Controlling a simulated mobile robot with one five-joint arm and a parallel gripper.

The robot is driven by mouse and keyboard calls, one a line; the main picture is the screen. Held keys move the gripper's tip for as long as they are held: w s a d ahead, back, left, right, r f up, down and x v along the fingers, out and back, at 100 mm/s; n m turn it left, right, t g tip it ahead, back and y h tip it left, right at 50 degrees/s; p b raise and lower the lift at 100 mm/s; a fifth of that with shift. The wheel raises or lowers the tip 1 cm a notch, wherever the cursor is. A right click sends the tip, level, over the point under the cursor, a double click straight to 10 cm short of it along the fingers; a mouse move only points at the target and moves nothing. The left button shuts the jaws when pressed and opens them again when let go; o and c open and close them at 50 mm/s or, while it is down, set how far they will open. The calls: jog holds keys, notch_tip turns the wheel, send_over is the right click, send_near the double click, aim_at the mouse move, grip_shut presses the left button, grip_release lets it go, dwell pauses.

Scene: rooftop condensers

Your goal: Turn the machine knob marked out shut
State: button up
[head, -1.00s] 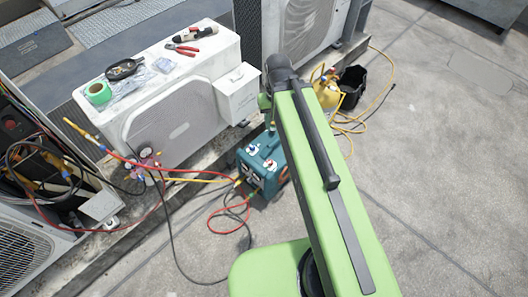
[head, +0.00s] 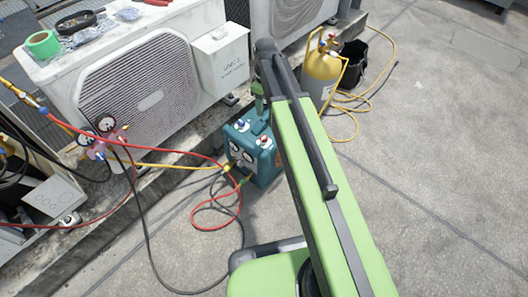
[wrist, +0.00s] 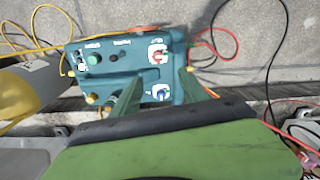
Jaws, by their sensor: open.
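The teal machine (head: 262,165) stands on the roof floor, left of my arm. A blue knob (head: 241,124) and a red knob (head: 263,140) sit on its top. In the wrist view the machine (wrist: 120,75) fills the upper middle, with the red knob (wrist: 158,56) above the blue knob (wrist: 160,93), each on a white patch. The lettering is too small to tell which knob is marked out. My gripper (wrist: 161,74) is open and empty, its green fingers appearing on either side of the knobs, apart from them. In the head view my arm mostly hides it.
Red, yellow and black hoses run from gauges (head: 100,137) to the machine and across the floor. A white condenser (head: 145,85) stands behind left. The floor at right is clear.

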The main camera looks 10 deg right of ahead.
aim_at(264, 137)
jog(key=shift+n, duration=0.4)
jog(key=f+b, duration=1.2)
jog(key=f, duration=0.1)
jog(key=w+f+b, duration=0.1)
jog(key=f+b, duration=0.5)
jog(key=f, duration=0.1)
jog(key=shift+w+f, duration=0.1)
jog(key=shift+f, duration=0.1)
jog(key=shift+r, duration=0.1)
grip_shut()
